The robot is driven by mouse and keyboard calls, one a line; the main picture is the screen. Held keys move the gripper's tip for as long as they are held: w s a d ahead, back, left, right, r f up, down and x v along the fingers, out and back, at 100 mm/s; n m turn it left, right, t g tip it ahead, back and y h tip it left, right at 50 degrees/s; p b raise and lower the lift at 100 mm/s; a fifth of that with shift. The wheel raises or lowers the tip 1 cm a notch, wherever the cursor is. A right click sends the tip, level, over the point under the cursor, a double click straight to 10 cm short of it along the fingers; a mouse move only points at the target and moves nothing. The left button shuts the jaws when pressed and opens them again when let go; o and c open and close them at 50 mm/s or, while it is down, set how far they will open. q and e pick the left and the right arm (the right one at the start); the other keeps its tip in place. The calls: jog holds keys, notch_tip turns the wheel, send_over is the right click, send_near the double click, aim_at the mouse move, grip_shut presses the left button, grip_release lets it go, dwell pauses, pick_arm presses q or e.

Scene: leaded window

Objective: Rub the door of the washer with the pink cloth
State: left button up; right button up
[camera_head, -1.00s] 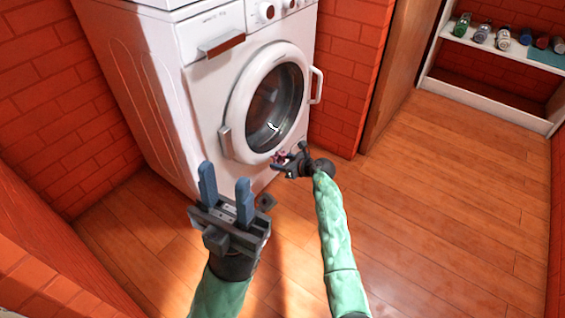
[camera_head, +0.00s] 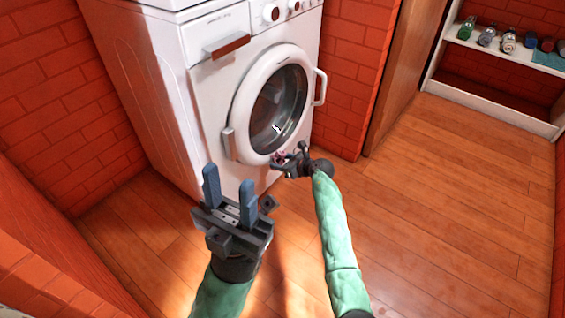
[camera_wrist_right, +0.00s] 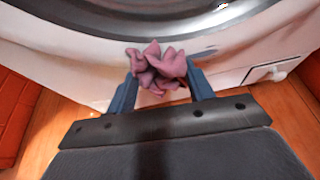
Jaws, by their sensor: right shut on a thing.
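The white washer (camera_head: 207,109) stands against the brick wall, its round door (camera_head: 233,113) with dark glass closed. My right gripper (camera_head: 281,161) is at the lower edge of the door and shut on the crumpled pink cloth (camera_head: 279,156). In the right wrist view the pink cloth (camera_wrist_right: 160,68) is bunched between the blue fingers, just in front of the door's rim (camera_wrist_right: 130,45). I cannot tell whether the cloth touches the door. My left gripper (camera_head: 230,190) is open and empty, in front of the washer's lower left part.
A white shelf (camera_head: 490,103) with several jars and bottles (camera_head: 509,41) stands at the back right. Brick walls (camera_head: 60,100) close in the left. The wooden floor (camera_head: 440,200) at right is clear.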

aim_at(286, 148)
jog(key=shift+w, duration=0.15)
jog(key=shift+w+d+b, duration=0.35)
jog(key=shift+w+d, duration=0.3)
jog(key=shift+w, duration=0.3)
jog(key=shift+w+d+b, duration=0.35)
jog(key=shift+w+d, duration=0.35)
jog(key=shift+w, duration=0.2)
jog(key=shift+w+d+b, duration=0.35)
jog(key=shift+w+d, duration=0.3)
jog(key=shift+w, duration=0.3)
jog(key=shift+w+d, duration=0.15)
jog(key=shift+s+a+r+p, duration=0.1)
jog(key=shift+s+a+p, duration=1)
jog(key=shift+s+p, duration=0.35)
jog(key=shift+s+a+p, duration=1.1)
jog(key=shift+s+p, duration=0.3)
jog(key=shift+s+a, duration=0.2)
